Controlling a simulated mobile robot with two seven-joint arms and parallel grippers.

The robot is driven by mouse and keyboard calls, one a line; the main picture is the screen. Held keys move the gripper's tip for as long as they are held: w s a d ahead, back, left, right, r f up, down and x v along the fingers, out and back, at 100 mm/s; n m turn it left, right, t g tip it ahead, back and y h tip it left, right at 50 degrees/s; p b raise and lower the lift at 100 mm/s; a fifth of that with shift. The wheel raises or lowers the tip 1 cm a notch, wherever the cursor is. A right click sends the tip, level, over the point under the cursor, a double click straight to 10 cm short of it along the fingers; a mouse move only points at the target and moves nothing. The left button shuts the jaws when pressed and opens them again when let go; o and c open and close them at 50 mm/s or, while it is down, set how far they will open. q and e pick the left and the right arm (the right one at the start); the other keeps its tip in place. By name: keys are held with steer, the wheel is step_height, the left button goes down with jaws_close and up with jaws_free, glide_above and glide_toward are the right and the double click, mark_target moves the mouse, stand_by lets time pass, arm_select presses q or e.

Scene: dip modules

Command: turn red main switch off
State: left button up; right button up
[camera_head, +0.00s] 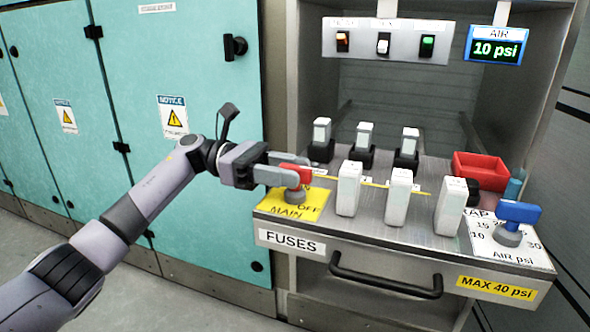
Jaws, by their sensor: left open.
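The red main switch (297,176) stands on a yellow plate (272,207) at the left front corner of the metal bench. The plate reads MAIN and OFF; the rest of its lettering is covered. My left gripper (296,170) is open, with its fingers at the red handle, one behind it and one in front. I cannot tell whether the fingers touch the handle. Part of the handle is hidden by the gripper. My right gripper is not in view.
White fuse modules (398,197) stand upright just right of the switch. Smaller modules in black sockets (362,157) stand behind. A blue air valve (517,214) and red bin (480,170) are at the right. A drawer handle (385,283) juts out below.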

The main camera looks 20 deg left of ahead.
arm_select(q)
steer(key=a, duration=0.5)
steer(key=shift+w+a+p, duration=0.1)
steer(key=shift+a+p, duration=0.3)
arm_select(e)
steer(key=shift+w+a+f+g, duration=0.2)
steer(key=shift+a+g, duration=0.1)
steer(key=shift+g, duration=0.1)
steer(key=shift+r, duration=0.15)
